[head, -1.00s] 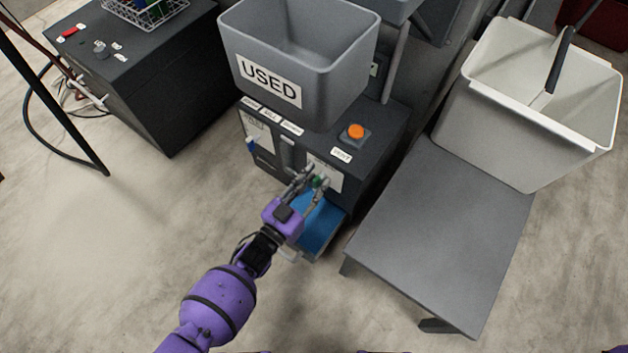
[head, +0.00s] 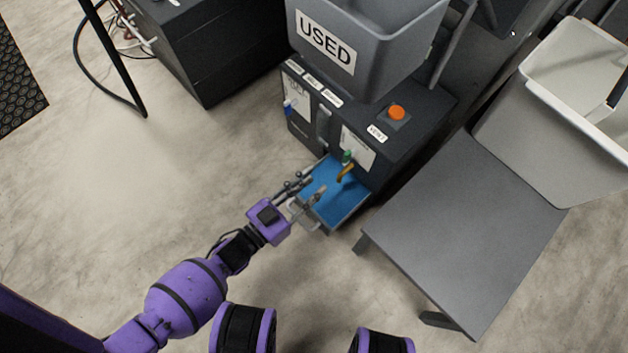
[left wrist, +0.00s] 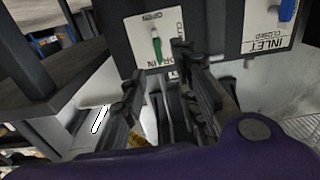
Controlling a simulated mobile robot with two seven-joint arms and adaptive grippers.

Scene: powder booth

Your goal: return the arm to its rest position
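My left gripper (head: 306,190) reaches in from the lower left, in front of the dark cabinet and over the near edge of its blue tray. Its two fingers are apart with nothing seen between them; the left wrist view also shows them spread (left wrist: 165,90). The green drain handle (head: 347,157) is on the cabinet front beyond the fingertips, apart from them. In the left wrist view the green handle (left wrist: 157,47) stands roughly upright below the word OPEN. My right gripper is not in view.
The grey USED bin (head: 370,70) stands above the cabinet, near an orange button (head: 397,112). A short orange-yellow spout (head: 345,172) hangs over the blue tray (head: 345,200). A grey table (head: 470,230) with a pale bin (head: 545,140) is at right. Open floor lies left.

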